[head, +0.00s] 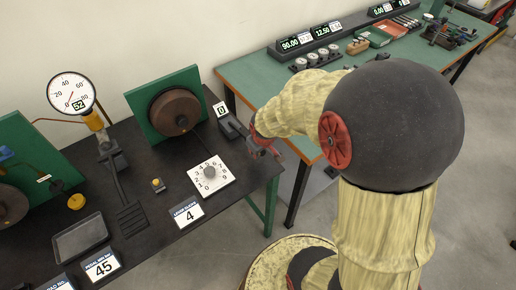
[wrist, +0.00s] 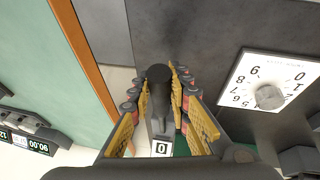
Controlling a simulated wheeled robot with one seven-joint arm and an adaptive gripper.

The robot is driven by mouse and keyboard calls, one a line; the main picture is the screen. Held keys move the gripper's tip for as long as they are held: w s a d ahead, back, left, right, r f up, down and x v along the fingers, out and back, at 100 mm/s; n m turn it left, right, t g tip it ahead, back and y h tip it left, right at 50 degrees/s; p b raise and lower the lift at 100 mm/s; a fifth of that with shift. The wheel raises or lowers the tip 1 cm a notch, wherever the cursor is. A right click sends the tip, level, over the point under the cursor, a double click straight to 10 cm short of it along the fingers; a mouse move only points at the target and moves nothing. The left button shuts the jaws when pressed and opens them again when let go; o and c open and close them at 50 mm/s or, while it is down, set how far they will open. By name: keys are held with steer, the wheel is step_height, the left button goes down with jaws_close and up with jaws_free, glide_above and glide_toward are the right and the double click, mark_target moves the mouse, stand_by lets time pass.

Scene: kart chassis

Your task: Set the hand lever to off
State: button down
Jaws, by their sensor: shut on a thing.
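The hand lever (head: 232,125) stands near the right edge of the dark bench, beside a small plate marked 0 (head: 221,108). In the wrist view the lever's dark round-ended handle (wrist: 158,76) lies between my fingers, with the 0 plate (wrist: 162,148) below it in the picture. My gripper (head: 264,148) is at the bench's right edge in the head view. In the wrist view my gripper (wrist: 157,98) is shut on the handle, one padded finger on each side. My arm and fingers hide part of the lever in the head view.
A white numbered dial board (head: 211,175) lies close by. A brown disc on a green panel (head: 175,111) stands behind. A round gauge (head: 71,93) with a 52 readout stands left. A green bench (head: 240,73) with displays is beyond; a gap separates the benches.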

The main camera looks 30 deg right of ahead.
steer(key=c, duration=1.6)
jaws_free()
steer(key=shift+c, duration=0.2)
steer(key=v, duration=1.2)
